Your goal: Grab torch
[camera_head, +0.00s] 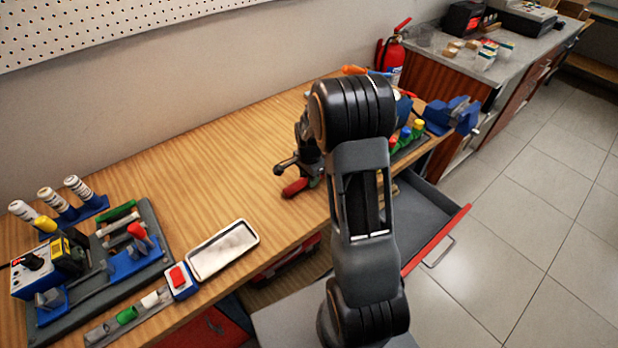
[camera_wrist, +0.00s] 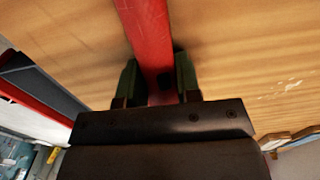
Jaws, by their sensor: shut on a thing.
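The torch is a red, rounded bar (camera_wrist: 148,35) with a small black patch on its side, seen in the wrist view. My gripper (camera_wrist: 160,85) has two dark green fingers, one on each side of it, and is shut on it. In the head view the torch's red end (camera_head: 295,188) shows below my gripper (camera_head: 306,182), over the wooden bench top. Whether it still touches the wood I cannot tell. The rest of it is hidden by my gripper and arm.
An open grey drawer (camera_head: 432,205) with a red front juts out at right. A blue vise (camera_head: 452,115) is at the bench's far end. A white-lined tray (camera_head: 222,250) and a tool board (camera_head: 150,225) stand at left. The bench middle (camera_head: 225,165) is clear.

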